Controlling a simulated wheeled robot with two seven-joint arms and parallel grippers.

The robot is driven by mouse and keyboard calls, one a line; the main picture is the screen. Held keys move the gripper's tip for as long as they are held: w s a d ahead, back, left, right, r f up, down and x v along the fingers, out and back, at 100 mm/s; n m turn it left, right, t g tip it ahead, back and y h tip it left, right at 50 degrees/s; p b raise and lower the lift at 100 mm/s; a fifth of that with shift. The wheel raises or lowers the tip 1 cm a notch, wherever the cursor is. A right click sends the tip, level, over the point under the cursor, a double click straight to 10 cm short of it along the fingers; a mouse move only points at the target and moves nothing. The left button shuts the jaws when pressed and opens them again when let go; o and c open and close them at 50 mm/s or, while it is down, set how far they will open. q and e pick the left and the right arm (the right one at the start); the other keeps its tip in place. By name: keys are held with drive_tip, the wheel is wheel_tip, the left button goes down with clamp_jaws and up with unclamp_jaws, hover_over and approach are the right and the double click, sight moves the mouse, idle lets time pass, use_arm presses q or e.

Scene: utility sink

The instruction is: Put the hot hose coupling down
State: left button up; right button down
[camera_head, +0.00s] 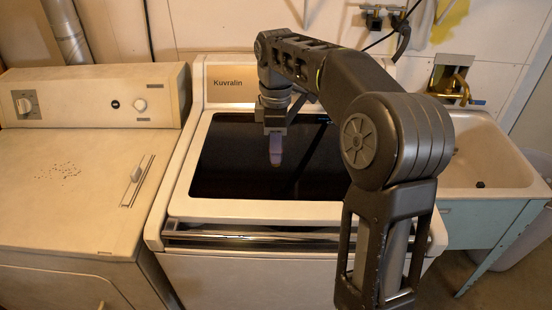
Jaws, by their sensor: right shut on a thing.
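My right arm reaches in from the lower right, over the washer with the dark lid. My right gripper (275,133) points down above the dark lid and is shut on a small, pale purplish piece (276,149), which I take to be the hot hose coupling. The gripper's fingers hide part of it, and its shape is too small to make out well. I cannot tell whether its lower end touches the lid or hangs just above it. My left gripper is not in view.
The dark lid (226,165) is clear around the gripper. A beige machine (70,215) with knobs stands at the left.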

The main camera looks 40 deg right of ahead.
drive_tip(key=shift+f, duration=1.7)
drive_tip(key=shift+f, duration=0.1)
drive_tip(key=c, duration=1.1)
unclamp_jaws()
